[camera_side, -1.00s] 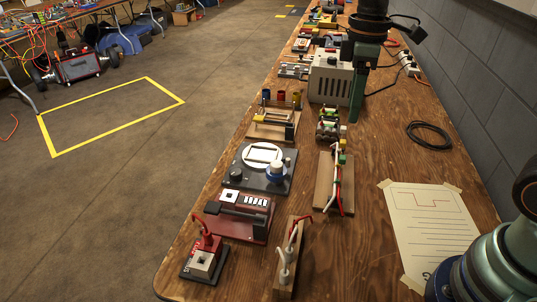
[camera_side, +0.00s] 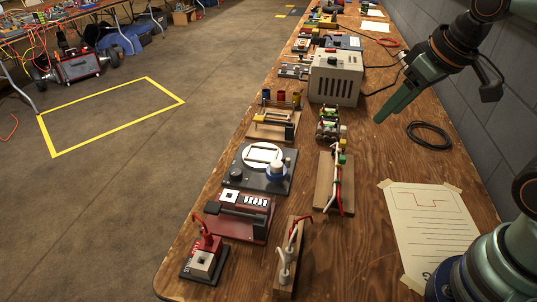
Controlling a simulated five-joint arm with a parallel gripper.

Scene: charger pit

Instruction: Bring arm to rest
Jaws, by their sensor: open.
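My gripper (camera_side: 388,114) is at the upper right in the side view, above the right part of the wooden table (camera_side: 385,150). It points down and to the left, tilted. Its jaws overlap from this angle, so the gap between them does not show clearly. Nothing shows held in it. It is to the right of the beige vented box (camera_side: 335,78) and apart from it. The coiled black cable (camera_side: 429,134) lies on the table to the right of the gripper tip.
Several stations stand along the table's left side, among them a dark plate with a white dial (camera_side: 262,168), a red block (camera_side: 236,216) and a wooden stand with cables (camera_side: 333,183). A taped paper sheet (camera_side: 432,232) lies at the front right. A grey wall (camera_side: 500,110) borders the right.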

